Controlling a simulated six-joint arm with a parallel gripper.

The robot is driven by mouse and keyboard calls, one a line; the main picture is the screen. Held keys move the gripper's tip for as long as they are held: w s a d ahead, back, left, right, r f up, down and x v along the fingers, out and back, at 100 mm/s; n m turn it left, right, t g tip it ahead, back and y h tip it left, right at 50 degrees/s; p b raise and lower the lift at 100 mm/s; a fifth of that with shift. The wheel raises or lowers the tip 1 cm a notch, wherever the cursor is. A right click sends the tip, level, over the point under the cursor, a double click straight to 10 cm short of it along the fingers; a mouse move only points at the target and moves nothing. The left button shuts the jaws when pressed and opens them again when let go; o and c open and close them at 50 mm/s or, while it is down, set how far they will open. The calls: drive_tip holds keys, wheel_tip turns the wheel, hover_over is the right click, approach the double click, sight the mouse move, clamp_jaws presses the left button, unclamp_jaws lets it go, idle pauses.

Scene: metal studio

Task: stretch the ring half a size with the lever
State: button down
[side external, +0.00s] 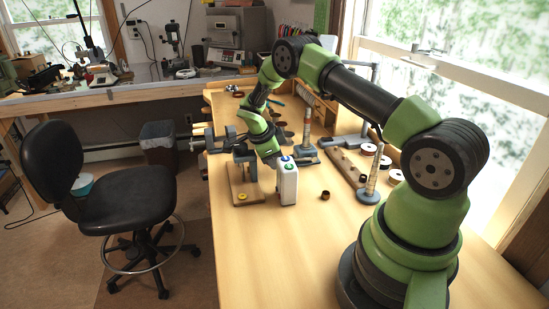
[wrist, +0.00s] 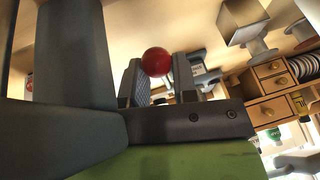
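In the wrist view, my gripper (wrist: 158,72) has two dark fingers apart, with a round red knob (wrist: 157,61) between the tips. The knob nearly spans the gap; I cannot tell whether the fingers touch it. In the side view my arm reaches over the bench, its wrist low beside a dark grey metal tool (side external: 240,151) behind a wooden board. The fingers cannot be told apart from this tool there, and the red knob is not visible. A yellow ring-like piece (side external: 242,197) lies on the board's near end. A banded tapered post (side external: 306,124) stands behind on a grey base.
A second tapered post (side external: 372,172) stands near my base on a round foot. A small dark ring-shaped piece (side external: 325,195) lies on the bench (side external: 265,255). Spools (side external: 396,177) stand at the right. The bench's near part is clear. A black chair (side external: 85,185) is left.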

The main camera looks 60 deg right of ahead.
drive_tip(key=shift+r, duration=0.15)
drive_tip(key=shift+s+d+r+t+y, duration=0.15)
drive_tip(key=shift+r+t+y, duration=0.25)
drive_tip(key=shift+r, duration=0.15)
drive_tip(key=shift+s+d+r+t+y, duration=0.15)
drive_tip(key=shift+r+t+y, duration=0.25)
drive_tip(key=shift+r, duration=0.15)
drive_tip(key=shift+s+d+r+t+y, duration=0.25)
drive_tip(key=shift+r+t+y, duration=0.15)
drive_tip(key=shift+r, duration=0.15)
drive_tip(key=shift+s+d+r+t+y, duration=0.2)
drive_tip(key=shift+r+t+y, duration=0.2)
drive_tip(key=shift+r, duration=0.15)
drive_tip(key=shift+s+d+r, duration=0.4)
drive_tip(key=shift+r, duration=0.3)
drive_tip(key=shift+s+d+r, duration=0.9)
drive_tip(key=shift+d+r, duration=0.1)
drive_tip(key=shift+w+r, duration=0.1)
drive_tip(key=c, duration=1.5)
unclamp_jaws()
drive_tip(key=o, duration=0.6)
